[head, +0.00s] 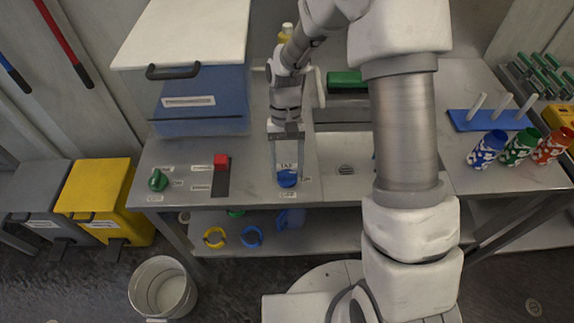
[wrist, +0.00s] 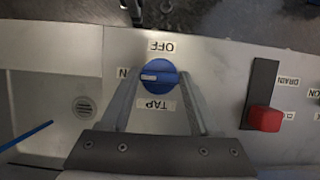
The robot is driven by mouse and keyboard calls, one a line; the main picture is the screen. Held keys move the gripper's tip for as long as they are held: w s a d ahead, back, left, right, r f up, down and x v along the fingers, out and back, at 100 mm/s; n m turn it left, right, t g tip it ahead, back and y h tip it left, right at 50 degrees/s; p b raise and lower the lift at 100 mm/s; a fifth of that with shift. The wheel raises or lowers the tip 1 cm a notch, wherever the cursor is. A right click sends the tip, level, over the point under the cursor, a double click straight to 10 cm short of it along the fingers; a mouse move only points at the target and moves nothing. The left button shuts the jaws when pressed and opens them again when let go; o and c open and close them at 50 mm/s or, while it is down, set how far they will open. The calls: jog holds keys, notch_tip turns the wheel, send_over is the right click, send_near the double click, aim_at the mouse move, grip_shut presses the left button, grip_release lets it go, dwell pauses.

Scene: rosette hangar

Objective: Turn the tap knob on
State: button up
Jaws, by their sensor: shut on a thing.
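The blue round tap knob (head: 287,179) sits on the grey counter. In the wrist view the knob (wrist: 165,80) lies between the two fingers of my gripper (wrist: 160,74), which is shut on it. My gripper (head: 287,172) comes down from above in the head view. The knob's white mark points left in the wrist view, toward a partly hidden label ending in N (wrist: 123,72). The OFF label (wrist: 162,46) is on one side of the knob and the TAP label (wrist: 160,104) is on the opposite side.
A red slider block (head: 221,160) labelled DRAIN and a green knob (head: 158,180) are left of the tap knob. A blue bin (head: 200,105) with a white lid stands behind. A sink basin with a drain (head: 346,169) lies just right of the knob.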

jog(key=o, duration=1.4)
jog(key=shift+c, duration=0.2)
jog(key=p+v, duration=0.1)
jog(key=v, duration=1.6)
jog(key=shift+r, duration=0.3)
jog(key=shift+d, duration=0.1)
jog(key=s+d+r+t, duration=0.5)
jog(key=s+d+r, duration=0.1)
jog(key=s+r, duration=0.35)
jog(key=s+d+r+t, duration=0.1)
jog(key=s+d+t, duration=0.3)
jog(key=s, duration=0.6)
jog(key=shift+s+d+t, duration=0.2)
jog(key=shift+s+t, duration=0.2)
jog(key=shift+t, duration=0.2)
